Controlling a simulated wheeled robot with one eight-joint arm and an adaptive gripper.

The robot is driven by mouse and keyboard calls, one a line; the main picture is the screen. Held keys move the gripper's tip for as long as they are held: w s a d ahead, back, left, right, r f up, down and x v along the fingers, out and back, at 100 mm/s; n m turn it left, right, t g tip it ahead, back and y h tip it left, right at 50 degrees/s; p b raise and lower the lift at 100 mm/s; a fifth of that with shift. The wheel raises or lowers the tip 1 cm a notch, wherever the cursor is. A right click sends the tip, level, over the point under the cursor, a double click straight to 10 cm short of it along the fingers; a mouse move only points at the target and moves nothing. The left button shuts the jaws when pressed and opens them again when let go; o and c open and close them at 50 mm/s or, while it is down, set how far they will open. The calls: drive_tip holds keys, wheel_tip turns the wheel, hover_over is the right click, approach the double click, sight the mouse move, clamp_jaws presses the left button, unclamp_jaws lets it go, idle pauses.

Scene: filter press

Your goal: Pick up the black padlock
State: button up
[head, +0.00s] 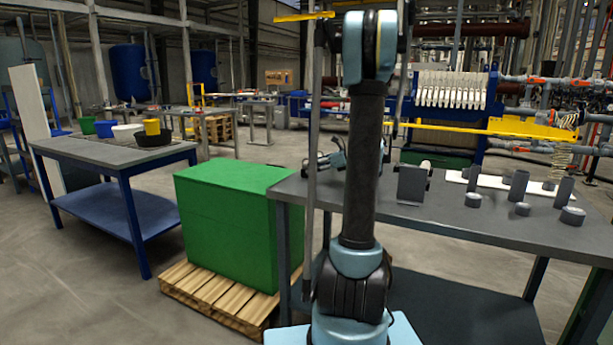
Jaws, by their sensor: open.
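I cannot make out the black padlock in the head view. It may be hidden behind my arm or too small to tell. My arm stands upright in the middle of the picture and covers part of the grey table (470,222). My gripper (313,166) shows small and partly hidden just left of my arm, over the left end of the grey table. It is open, and I see nothing held in it.
On the grey table are a grey upright block (411,184), a white strip (490,182) and several grey cylinders (518,185). A green box (228,225) on a wooden pallet (215,302) stands left. A blue-framed table (110,150) holds bins. Floor between is clear.

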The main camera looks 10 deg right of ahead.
sight(304, 169)
drive_tip(key=shift+x, duration=2.6)
drive_tip(key=shift+s+f, duration=0.1)
clamp_jaws()
